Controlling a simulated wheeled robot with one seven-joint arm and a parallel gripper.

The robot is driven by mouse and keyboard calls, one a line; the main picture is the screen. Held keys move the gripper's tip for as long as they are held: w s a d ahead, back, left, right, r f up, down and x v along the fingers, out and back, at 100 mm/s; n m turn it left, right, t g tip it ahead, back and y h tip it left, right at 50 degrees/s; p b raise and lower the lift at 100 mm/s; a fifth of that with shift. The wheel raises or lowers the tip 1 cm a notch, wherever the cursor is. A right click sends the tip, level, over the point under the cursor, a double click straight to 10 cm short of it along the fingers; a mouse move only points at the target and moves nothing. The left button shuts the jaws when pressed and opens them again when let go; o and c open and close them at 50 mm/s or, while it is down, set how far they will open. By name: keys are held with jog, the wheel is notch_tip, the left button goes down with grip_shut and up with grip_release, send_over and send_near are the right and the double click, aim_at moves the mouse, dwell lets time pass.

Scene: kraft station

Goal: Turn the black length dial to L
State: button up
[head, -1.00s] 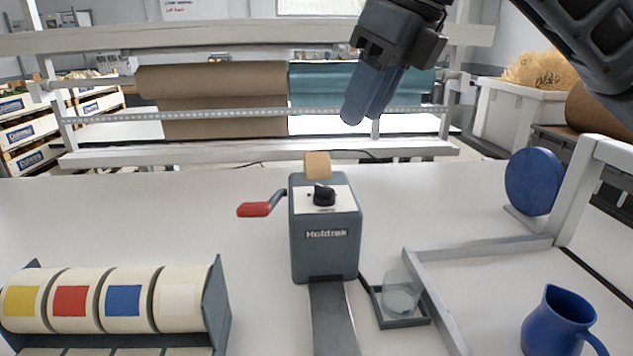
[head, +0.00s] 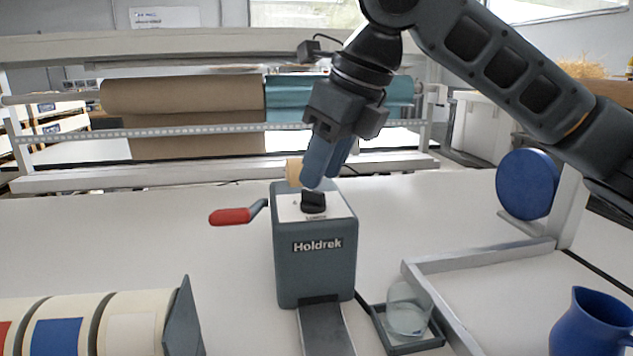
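The black length dial (head: 313,203) sits on the white top plate (head: 337,208) of the grey Holdrek tape dispenser (head: 316,262). The lettering on the plate is too small and partly covered to read the setting. My gripper (head: 318,184) points down from above, with its blue fingers right over or at the dial's upper edge. The fingers appear close together, but I cannot tell whether they touch the dial or how far apart they are. The red-handled lever (head: 232,215) sticks out to the left of the dispenser. A tan tape roll (head: 294,172) shows behind it.
A glass jar (head: 408,310) stands on a small dark tray to the right of the dispenser. A blue jug (head: 592,325) is at the lower right and a blue disc (head: 526,184) at the right. Label rolls (head: 130,325) stand at the lower left. The table's left middle is clear.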

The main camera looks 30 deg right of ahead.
aim_at(318, 192)
jog(key=shift+x, duration=1.55)
grip_shut()
